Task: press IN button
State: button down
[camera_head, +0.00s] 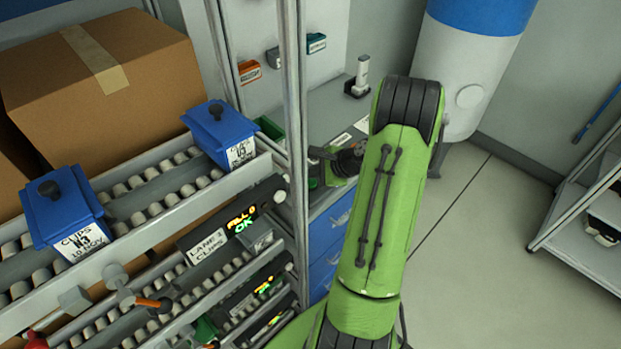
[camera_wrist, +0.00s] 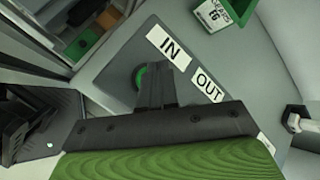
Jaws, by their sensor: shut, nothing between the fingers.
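The green IN button (camera_wrist: 138,78) shows in the wrist view as a green rim on the grey bench top, partly hidden behind my fingers. The white IN label (camera_wrist: 169,48) is just above and to the right of it, and the OUT label (camera_wrist: 209,88) lies further right. My gripper (camera_wrist: 154,80) is shut and empty, its fingers over or beside the button. I cannot tell whether they touch it. No second button shows beside the OUT label. In the head view my arm hides most of this area.
A green bin (camera_wrist: 233,10) with a label stands near the IN label. In the head view, a roller rack with blue clip boxes (camera_head: 220,133) and a metal post (camera_head: 294,120) stand left of my arm. A white and black device (camera_head: 359,78) sits on the bench behind.

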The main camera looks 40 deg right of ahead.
aim_at(314, 184)
notch_tip(314, 184, up, 5)
jog(key=p, duration=0.4)
jog(key=shift+r, duration=0.15)
dwell(0.4)
jog(key=shift+f, duration=0.2)
dwell(0.3)
